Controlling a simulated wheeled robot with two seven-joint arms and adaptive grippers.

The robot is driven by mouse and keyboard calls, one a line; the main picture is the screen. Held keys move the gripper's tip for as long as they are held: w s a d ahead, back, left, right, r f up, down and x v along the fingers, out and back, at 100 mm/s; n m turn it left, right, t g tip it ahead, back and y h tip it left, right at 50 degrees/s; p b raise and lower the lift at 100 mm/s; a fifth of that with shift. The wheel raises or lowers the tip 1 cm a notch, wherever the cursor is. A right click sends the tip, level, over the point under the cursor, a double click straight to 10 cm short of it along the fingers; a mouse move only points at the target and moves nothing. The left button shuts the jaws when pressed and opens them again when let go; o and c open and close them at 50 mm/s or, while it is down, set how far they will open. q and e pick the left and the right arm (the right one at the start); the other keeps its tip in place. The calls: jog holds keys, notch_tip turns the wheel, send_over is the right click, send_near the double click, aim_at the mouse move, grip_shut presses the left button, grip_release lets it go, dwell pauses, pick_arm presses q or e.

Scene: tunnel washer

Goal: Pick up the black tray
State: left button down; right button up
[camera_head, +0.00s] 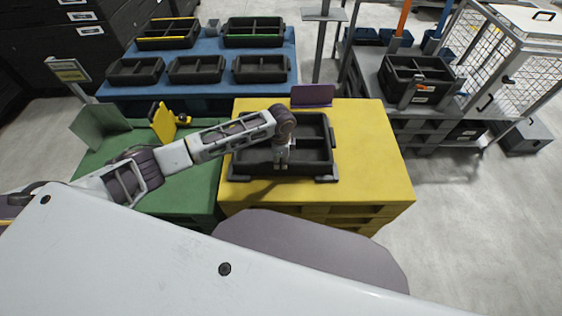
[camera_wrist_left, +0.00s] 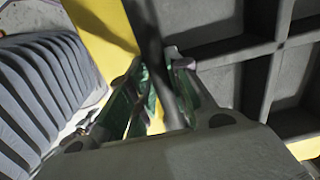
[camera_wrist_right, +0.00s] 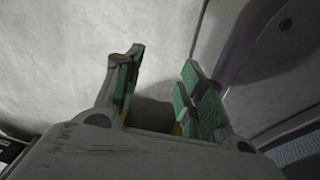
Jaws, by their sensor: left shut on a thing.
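The black tray (camera_head: 330,150) lies on the yellow table (camera_head: 375,150), with dividers inside. My left gripper (camera_head: 281,162) reaches down over the tray's near side. In the left wrist view, its fingers (camera_wrist_left: 162,75) are closed around a dark wall of the tray (camera_wrist_left: 225,85), whose compartments show at upper right. The exact contact is partly hidden in shadow. My right gripper (camera_wrist_right: 163,62) shows only in the right wrist view. Its fingers stand apart with nothing between them, above a pale grey floor.
A purple plate (camera_head: 312,96) stands at the yellow table's back edge. A green table (camera_head: 190,185) adjoins on the left, with a yellow bracket (camera_head: 163,122). A blue table (camera_head: 215,48) behind holds several dark trays. A cart (camera_head: 430,103) with a black crate (camera_head: 418,80) stands right.

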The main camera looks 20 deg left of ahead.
pick_arm(q)
notch_tip(320, 180, up, 8)
jog(key=shift+w+d+r+p, duration=0.1)
jog(key=shift+p, duration=0.3)
jog(key=shift+r, duration=0.65)
pick_arm(e)
jog(key=shift+s+d+r, duration=0.15)
jog(key=shift+s+d, duration=0.2)
jog(key=shift+s, duration=0.3)
jog(key=shift+d, duration=0.1)
jog(key=shift+s+d, duration=0.35)
jog(key=shift+s, duration=0.2)
